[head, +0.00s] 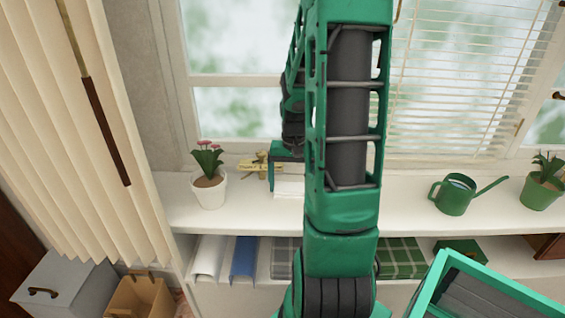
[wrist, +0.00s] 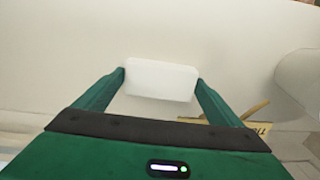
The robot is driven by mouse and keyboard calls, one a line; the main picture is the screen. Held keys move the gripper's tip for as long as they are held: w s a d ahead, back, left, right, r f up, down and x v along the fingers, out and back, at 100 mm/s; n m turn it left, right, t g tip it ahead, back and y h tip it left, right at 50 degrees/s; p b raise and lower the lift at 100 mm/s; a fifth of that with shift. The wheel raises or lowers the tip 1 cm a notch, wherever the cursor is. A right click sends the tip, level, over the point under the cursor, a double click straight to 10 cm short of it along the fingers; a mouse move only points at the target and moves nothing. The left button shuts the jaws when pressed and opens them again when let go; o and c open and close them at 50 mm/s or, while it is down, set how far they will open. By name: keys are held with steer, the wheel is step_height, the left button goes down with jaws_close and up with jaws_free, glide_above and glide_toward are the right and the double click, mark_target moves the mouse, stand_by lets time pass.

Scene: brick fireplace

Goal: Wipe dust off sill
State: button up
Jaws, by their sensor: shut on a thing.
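The white sill (head: 395,207) runs below the window; its pale surface also fills much of the wrist view (wrist: 60,50). I cannot make out any dust on it. My gripper (wrist: 160,79) is shut on a white block (wrist: 160,88), with one green finger at each end of it. In the head view the gripper (head: 287,153) is at the sill, partly hidden by my arm, with the white block (head: 289,187) below it. I cannot tell whether the block touches the sill.
Left of my gripper are a yellow tool-like object (head: 252,166) and a white pot with pink flowers (head: 209,188). On the right stand a green watering can (head: 452,197) and a green plant pot (head: 540,191). The sill between my arm and the can looks clear.

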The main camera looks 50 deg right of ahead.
steer(key=shift+w+a, duration=0.65)
steer(key=shift+w+a+r, duration=0.15)
steer(key=shift+w, duration=0.15)
step_height(320, 180, up, 2)
steer(key=shift+s+a+r, duration=0.1)
steer(key=shift+r, duration=0.45)
steer(key=shift+d+r, duration=0.2)
steer(key=shift+r, duration=2.15)
